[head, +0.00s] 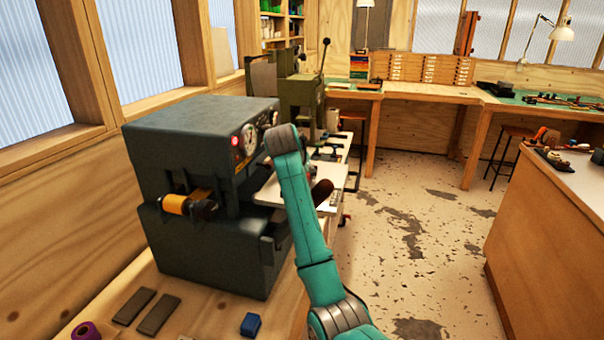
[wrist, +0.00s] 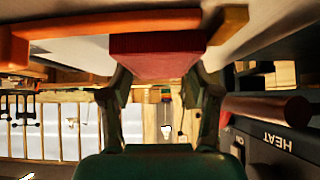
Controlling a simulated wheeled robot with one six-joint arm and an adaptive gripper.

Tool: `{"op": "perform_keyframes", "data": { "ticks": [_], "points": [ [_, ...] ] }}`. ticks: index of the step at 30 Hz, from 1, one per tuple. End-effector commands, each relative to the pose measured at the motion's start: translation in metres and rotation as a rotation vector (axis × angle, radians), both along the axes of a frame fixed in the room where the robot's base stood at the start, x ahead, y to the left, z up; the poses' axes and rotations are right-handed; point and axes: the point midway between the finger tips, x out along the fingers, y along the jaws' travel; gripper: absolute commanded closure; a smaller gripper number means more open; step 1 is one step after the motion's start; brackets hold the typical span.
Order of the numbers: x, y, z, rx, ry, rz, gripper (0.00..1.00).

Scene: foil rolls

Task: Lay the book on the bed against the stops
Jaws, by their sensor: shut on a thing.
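A red book (wrist: 158,48) is between the fingers of my gripper (wrist: 158,75) in the wrist view, with its edge toward the camera. A pale flat surface, which looks like the bed (wrist: 85,52), shows close beside it. An orange bar (wrist: 100,26) and a tan bar (wrist: 229,24) lie along the book's far side; they may be the stops. I cannot tell whether the book touches bed or bars. In the head view the bed (head: 268,193) sticks out from the dark press (head: 185,150). My arm hides my gripper and the book there.
A brown-red handle (wrist: 265,108) is close to the right finger in the wrist view, beside the HEAT panel. Grey bars (head: 158,315) and a blue block (head: 250,324) lie on the bench. Open floor is right.

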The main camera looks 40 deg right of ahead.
Motion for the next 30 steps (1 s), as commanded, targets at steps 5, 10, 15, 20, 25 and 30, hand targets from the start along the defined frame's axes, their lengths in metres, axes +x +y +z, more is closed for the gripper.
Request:
{"op": "perform_keyframes", "data": {
  "ticks": [5, 10, 15, 20, 25, 30],
  "points": [
    [0.000, 0.000, -0.001, -0.001, -0.002, 0.000, 0.80],
    [0.000, 0.000, -0.003, -0.001, -0.002, 0.001, 0.80],
    [0.000, 0.000, -0.004, 0.000, -0.001, 0.001, 0.13],
    [0.000, 0.000, -0.004, 0.000, -0.001, 0.001, 0.13],
    [0.000, 0.000, -0.002, -0.001, -0.002, 0.000, 0.13],
    [-0.005, 0.008, 0.010, -0.002, -0.004, 0.002, 0.13]
  ]
}}
